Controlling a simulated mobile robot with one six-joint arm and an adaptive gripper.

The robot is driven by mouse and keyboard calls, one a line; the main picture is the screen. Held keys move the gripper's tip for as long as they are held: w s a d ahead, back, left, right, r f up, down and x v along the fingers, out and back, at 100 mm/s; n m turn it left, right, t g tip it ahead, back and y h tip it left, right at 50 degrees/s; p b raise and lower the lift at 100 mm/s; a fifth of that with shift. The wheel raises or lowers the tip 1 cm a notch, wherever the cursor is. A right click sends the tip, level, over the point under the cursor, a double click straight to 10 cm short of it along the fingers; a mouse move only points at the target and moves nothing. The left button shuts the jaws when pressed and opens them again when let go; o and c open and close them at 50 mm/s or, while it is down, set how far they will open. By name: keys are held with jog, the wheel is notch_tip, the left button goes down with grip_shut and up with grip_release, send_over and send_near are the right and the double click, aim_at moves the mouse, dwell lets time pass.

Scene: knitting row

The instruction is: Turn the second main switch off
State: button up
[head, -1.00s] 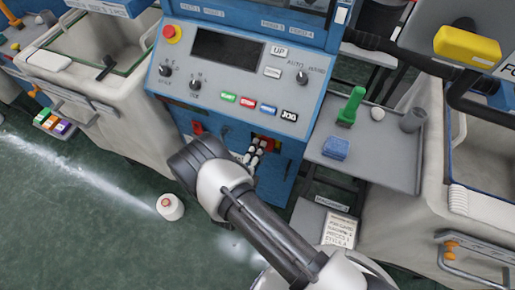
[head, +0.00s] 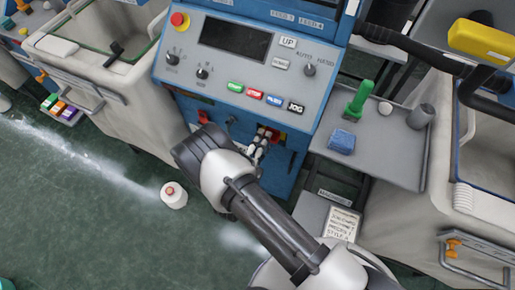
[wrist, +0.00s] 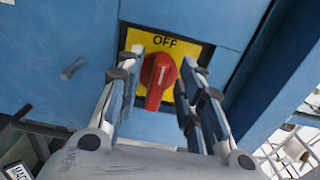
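In the wrist view, a red rotary switch knob (wrist: 158,80) sits on a yellow plate (wrist: 179,42) marked OFF at its top edge. The knob's grip stands nearly upright, its lower end leaning slightly left. My gripper (wrist: 161,57) is open, with one finger on each side of the knob and visible gaps between. In the head view my gripper (head: 262,143) is at the blue machine's lower front and partly covers this switch (head: 283,138). Another red switch (head: 203,117) shows to its left, partly behind my arm.
The control panel (head: 222,72) with its buttons is above my gripper. A grey side shelf (head: 385,165) holding a green brush (head: 354,103) and a blue block (head: 342,142) juts out at right. A white cone (head: 173,195) stands on the floor at left.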

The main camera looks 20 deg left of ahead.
jog(key=s, duration=1.1)
jog(key=shift+s+a, duration=0.25)
jog(key=shift+a, duration=0.2)
